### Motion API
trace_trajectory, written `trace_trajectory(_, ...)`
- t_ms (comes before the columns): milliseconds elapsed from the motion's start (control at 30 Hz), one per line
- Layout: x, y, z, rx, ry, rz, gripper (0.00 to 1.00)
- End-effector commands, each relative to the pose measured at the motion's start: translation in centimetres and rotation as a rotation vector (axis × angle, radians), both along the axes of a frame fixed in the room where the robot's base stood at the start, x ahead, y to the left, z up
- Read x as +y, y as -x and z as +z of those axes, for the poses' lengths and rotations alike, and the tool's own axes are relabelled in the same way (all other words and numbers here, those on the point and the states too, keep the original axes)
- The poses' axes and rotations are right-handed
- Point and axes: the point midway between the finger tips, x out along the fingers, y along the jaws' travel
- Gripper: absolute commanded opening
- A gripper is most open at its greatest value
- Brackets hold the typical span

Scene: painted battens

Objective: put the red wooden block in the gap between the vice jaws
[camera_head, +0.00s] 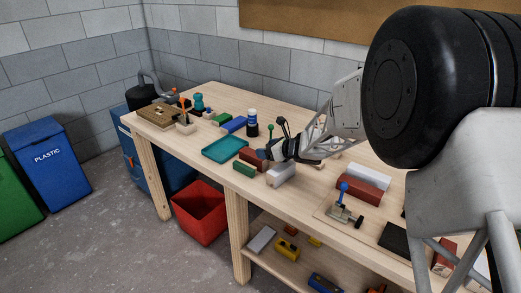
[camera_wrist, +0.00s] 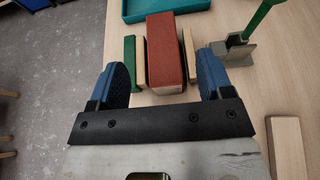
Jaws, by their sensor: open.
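The red block (camera_wrist: 170,52) lies ahead of my gripper (camera_wrist: 165,80) in the wrist view, in line with the space between the blue fingertips. My gripper is open, and I see nothing held. A green block (camera_wrist: 130,62) is close on the red block's left and a pale wooden piece (camera_wrist: 191,55) close on its right. In the head view the red block (camera_head: 250,155) lies behind the green block (camera_head: 243,169), close to my gripper (camera_head: 265,157). A small grey vice with a blue handle (camera_head: 345,213) stands farther right on the bench; its jaw gap is too small to make out.
A teal tray (camera_head: 225,149) lies left of the red block. A grey tool with a green handle (camera_wrist: 235,48) stands to its right in the wrist view. Another red piece (camera_head: 363,184) lies behind the vice. A dark flat pad (camera_head: 398,240) lies right of the vice.

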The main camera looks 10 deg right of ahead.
Motion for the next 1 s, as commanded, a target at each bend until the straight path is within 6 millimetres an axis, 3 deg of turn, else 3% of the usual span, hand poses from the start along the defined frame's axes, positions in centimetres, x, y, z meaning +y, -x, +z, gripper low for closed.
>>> trace_trajectory(400,-3.9,3.9,2.2,0.000,0.000,-0.001,0.73)
trace_trajectory(1000,-4.4,4.5,2.6,0.000,0.000,0.001,0.73)
